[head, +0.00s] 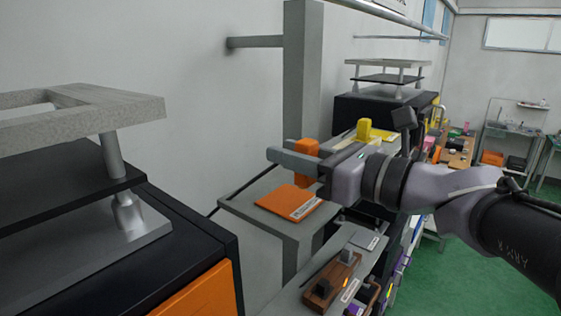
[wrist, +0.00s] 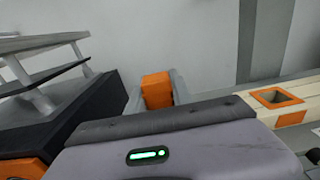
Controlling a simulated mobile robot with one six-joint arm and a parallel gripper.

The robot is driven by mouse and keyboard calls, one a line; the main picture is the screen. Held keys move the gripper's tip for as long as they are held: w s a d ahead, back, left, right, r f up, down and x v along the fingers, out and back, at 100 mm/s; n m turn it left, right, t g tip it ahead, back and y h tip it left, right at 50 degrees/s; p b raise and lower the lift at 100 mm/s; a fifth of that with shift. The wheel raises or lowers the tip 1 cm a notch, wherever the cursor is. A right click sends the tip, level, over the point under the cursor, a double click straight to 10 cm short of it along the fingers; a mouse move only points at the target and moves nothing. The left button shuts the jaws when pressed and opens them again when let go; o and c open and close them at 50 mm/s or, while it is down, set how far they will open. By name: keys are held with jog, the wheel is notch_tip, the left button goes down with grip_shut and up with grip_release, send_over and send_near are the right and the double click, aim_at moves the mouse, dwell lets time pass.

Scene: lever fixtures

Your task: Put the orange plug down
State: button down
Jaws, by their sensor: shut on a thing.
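The orange plug (head: 306,147) is held in my gripper (head: 295,156), which is shut on it with a grey finger on each side. In the head view the plug is raised above a grey shelf (head: 238,205) bearing a flat orange pad (head: 289,200) with a pale label. The gap between plug and pad is hard to judge. In the wrist view the orange plug (wrist: 157,88) shows between the fingertips, with its lower part hidden behind my gripper's body.
A black unit with an orange front (head: 200,292) stands at left. A grey post (head: 303,80) rises behind the shelf. A yellow block (head: 366,130) sits beyond my gripper. An orange-rimmed square opening (wrist: 275,97) lies at right in the wrist view. A wooden switch block (head: 331,280) is below.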

jog(key=x, duration=0.2)
jog(key=shift+w+a+f, duration=0.1)
jog(key=shift+w+a, duration=0.05)
jog(key=shift+w, duration=0.3)
jog(key=f, duration=0.1)
jog(key=w+f, duration=0.1)
jog(key=f, duration=0.1)
jog(key=shift+w, duration=0.1)
jog(key=shift+f, duration=0.35)
jog(key=shift+s+a, duration=0.2)
jog(key=shift+s, duration=0.05)
jog(key=shift+d+f, duration=0.1)
jog(key=shift+f, duration=0.1)
jog(key=c, duration=1.1)
grip_release()
jog(key=shift+w, duration=0.1)
